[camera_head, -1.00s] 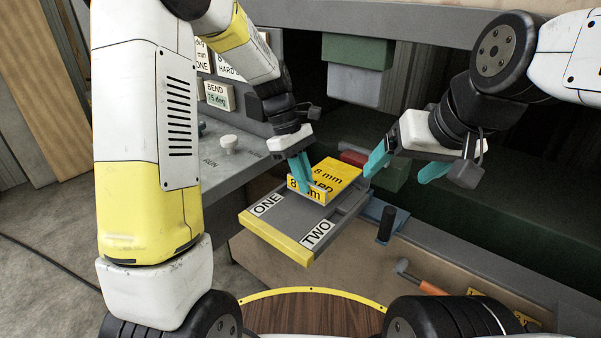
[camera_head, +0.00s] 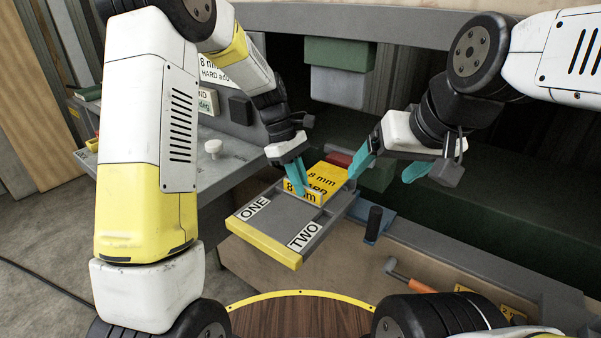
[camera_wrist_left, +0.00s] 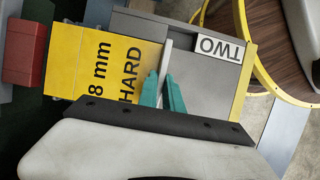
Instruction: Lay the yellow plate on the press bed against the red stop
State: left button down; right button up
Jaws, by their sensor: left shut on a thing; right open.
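The yellow plate (camera_head: 325,178), lettered 8 mm, has a raised lip at its near end. It lies over the far part of a grey tray (camera_head: 268,226) marked ONE and TWO. My left gripper (camera_head: 299,180) is shut on the lip; the left wrist view also shows its teal fingers (camera_wrist_left: 165,88) there. The red stop (camera_head: 338,159) is just beyond the plate's far end. In the left wrist view the red block (camera_wrist_left: 25,52) borders the plate (camera_wrist_left: 85,65); I cannot tell whether they touch. My right gripper (camera_head: 388,168) is open and empty, right of the plate.
A grey-and-green block (camera_head: 340,70) hangs above and behind. A black upright handle (camera_head: 374,222) and an orange-handled tool (camera_head: 412,284) are to the right. A grey counter (camera_head: 205,170) is at left. A round wooden top (camera_head: 300,318) with a yellow rim is in front.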

pick_arm(q)
jog(key=shift+w+d, duration=0.45)
jog(key=shift+w, duration=0.15)
dwell(0.9)
jog(key=c, duration=1.4)
grip_release()
jog(key=shift+c, duration=0.2)
jog(key=shift+o, duration=0.3)
jog(key=shift+f, duration=0.1)
jog(key=o, duration=0.4)
jog(key=shift+o, duration=0.2)
jog(key=shift+r, duration=2.55)
